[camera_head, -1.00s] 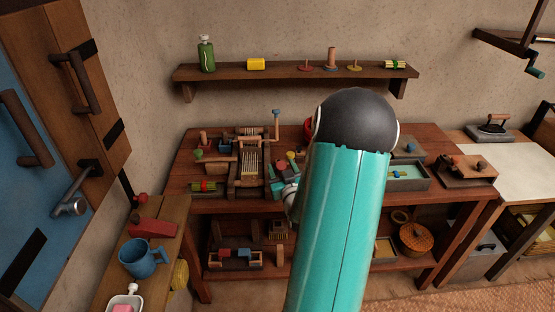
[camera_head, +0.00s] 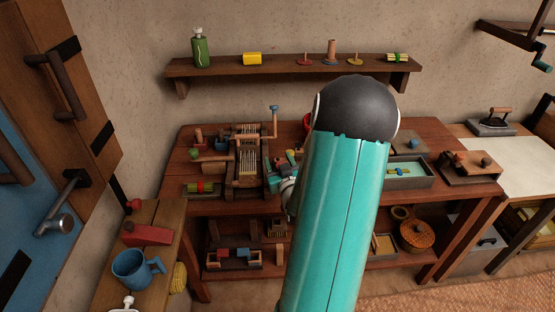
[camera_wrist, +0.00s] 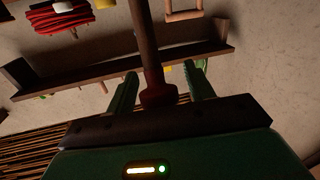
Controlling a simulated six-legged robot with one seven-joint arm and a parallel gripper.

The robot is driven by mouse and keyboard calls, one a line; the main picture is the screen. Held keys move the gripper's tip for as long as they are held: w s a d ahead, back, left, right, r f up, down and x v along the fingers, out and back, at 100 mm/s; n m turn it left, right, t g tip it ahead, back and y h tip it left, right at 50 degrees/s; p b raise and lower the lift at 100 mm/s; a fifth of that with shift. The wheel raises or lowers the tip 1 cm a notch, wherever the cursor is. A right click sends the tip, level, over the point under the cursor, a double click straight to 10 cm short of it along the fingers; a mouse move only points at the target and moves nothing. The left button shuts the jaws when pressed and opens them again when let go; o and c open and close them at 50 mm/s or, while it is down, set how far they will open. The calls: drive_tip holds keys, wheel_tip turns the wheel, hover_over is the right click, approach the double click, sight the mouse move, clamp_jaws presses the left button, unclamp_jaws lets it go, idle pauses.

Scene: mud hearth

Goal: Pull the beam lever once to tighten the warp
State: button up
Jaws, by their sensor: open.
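A small wooden loom (camera_head: 247,168) with pale upright warp threads stands on the left part of the workbench in the head view. A wooden crank-like lever (camera_head: 275,123) with a blue tip stands up at its right side. My gripper (camera_wrist: 161,72) is open in the wrist view, its two green fingers apart. A dark brown rod (camera_wrist: 147,45) with a red collar at its lower end shows between the fingers. I cannot tell whether they touch it, or whether it is the beam lever.
A wall shelf (camera_head: 287,68) holds a bottle and small items. The workbench (camera_head: 460,189) also carries a blue-lined tray (camera_head: 431,179) at right. A door handle (camera_head: 63,213) juts out at far left.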

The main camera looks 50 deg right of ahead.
idle(0.3)
clamp_jaws()
